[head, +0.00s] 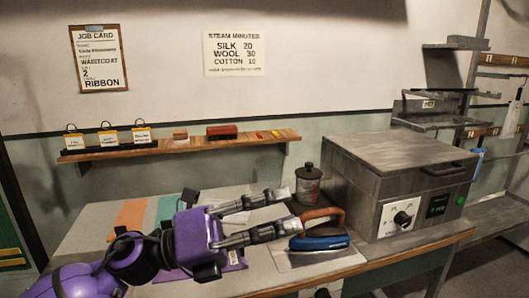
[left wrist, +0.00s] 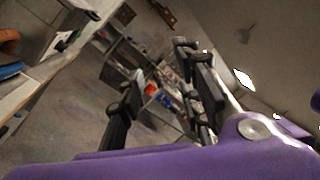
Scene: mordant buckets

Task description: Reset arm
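My purple left arm reaches in from the left over the worktable. My left gripper (head: 288,209) is open, with its two dark fingers spread apart and nothing between them. It hangs over the table, in front of the lidded jar and left of the iron. In the left wrist view the left gripper (left wrist: 160,105) also shows its fingers apart with nothing between them, and the room behind. My right gripper is not in view.
A blue iron (head: 320,241) with a brown handle stands close by the fingers. A dark lidded jar (head: 308,188) and a grey steamer box (head: 398,180) stand behind it. A wall shelf (head: 180,149) holds tagged items and blocks. Metal racks (head: 450,100) stand at right.

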